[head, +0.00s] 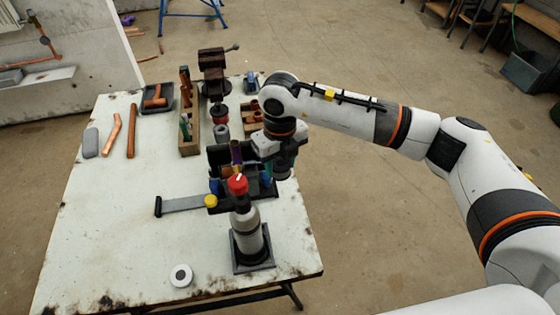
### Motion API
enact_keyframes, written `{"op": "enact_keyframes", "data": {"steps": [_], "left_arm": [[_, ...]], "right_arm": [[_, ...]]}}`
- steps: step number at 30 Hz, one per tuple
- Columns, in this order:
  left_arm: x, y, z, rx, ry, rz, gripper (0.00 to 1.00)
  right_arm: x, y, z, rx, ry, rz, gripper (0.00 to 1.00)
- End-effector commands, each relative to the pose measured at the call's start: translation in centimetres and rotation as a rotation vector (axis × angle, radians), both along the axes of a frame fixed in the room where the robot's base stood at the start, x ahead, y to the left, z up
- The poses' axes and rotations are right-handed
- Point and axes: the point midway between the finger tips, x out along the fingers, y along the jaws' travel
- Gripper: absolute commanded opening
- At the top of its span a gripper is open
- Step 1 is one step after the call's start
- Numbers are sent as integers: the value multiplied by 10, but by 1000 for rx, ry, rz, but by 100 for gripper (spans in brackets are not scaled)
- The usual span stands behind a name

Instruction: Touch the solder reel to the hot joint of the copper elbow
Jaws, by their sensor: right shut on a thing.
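A copper pipe run is fixed to the pale wall panel at the upper left. Its sloping and level parts meet at a copper elbow (58,59). A small white round reel with a dark centre (181,275) lies at the table's front; I cannot tell for sure that it is the solder reel. My right gripper (281,166) is over the table's right side, beside a dark open caddy, far from the elbow. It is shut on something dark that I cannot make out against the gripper. My left gripper is not in view.
On the table (120,215) stand a red-topped bottle (246,234) in a square base, a long wooden tray (190,139), a vise (213,66) and a grey-bladed tool (182,204). Loose copper pieces (131,131) lie at the left. The table's left front is mostly clear.

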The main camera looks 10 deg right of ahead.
Motion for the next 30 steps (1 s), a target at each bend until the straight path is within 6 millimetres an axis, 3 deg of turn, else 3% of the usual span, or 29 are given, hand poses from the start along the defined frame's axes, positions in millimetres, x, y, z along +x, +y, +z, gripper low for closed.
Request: {"op": "enact_keyframes", "data": {"steps": [10, 30], "left_arm": [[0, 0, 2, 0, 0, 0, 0], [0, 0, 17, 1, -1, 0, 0]], "right_arm": [[-1, -2, 3, 0, -1, 0, 15], [-13, -29, 29, 1, -1, -1, 15]]}}
